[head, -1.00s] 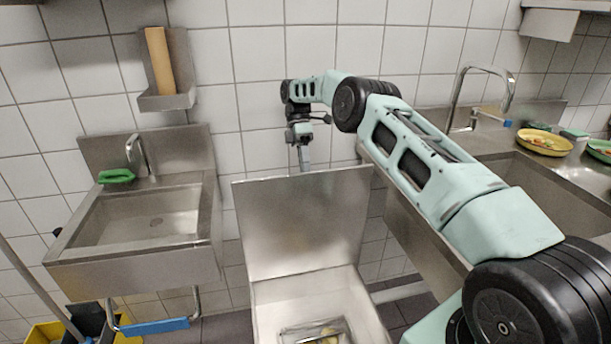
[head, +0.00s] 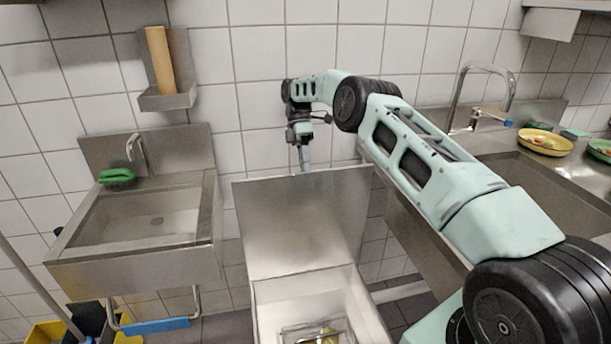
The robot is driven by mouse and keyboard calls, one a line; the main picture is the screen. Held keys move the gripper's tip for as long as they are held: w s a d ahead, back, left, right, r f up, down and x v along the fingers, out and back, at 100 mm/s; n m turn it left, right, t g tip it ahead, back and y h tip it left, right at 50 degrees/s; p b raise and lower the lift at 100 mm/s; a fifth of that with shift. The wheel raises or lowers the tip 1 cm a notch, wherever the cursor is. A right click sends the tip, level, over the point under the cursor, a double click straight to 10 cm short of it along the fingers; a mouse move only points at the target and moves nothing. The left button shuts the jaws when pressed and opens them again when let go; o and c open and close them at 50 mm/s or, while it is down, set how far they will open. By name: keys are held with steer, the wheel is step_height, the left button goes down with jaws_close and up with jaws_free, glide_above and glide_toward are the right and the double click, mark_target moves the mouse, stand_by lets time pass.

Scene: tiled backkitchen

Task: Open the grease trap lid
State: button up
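The grease trap lid (head: 302,222) is a flat steel panel standing raised, about upright, at the back of the grease trap box (head: 367,312). The box's inside shows, with a clear-looking basket (head: 297,334) holding something yellowish near the bottom edge of the view. My gripper (head: 302,168) is at the lid's top edge, pointing down, with its tips at or just behind that edge. I cannot tell whether it touches the lid. The fingers look narrow and close together, too small to tell open from shut.
A larger sink (head: 545,190) and a yellow plate (head: 545,142) are to the right, behind my arm. A yellow bucket (head: 48,332) is at the lower left. The tiled wall is close behind the lid.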

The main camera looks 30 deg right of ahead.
stand_by(0.4)
step_height(320, 180, up, 10)
steer(key=p, duration=1)
steer(key=shift+r, duration=0.1)
